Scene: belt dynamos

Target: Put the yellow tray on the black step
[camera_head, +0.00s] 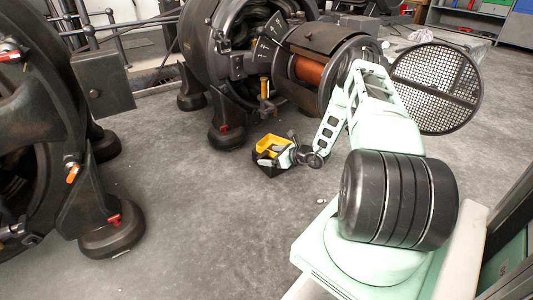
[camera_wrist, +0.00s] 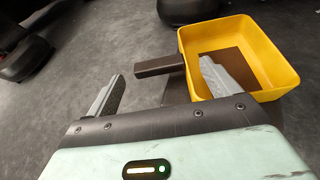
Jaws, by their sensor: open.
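The yellow tray (camera_head: 271,143) is in the middle of the head view, above a small black block that looks like the black step (camera_head: 264,168). I cannot tell whether the tray rests on it. In the wrist view the tray (camera_wrist: 265,50) is at upper right, with a brown patch on its floor. A dark brown bar (camera_wrist: 157,66) juts left from its near side, between my fingers. My gripper (camera_wrist: 162,69) is open, its right finger overlapping the tray's near wall in the picture. Contact cannot be told. In the head view my gripper (camera_head: 283,152) is beside the tray, partly hiding it.
Large dark dynamos (camera_head: 225,60) stand behind the tray and at the left, on heavy round feet (camera_head: 112,235). A round mesh disc (camera_head: 437,88) is at upper right, behind my arm. The grey floor (camera_head: 200,220) in front is clear.

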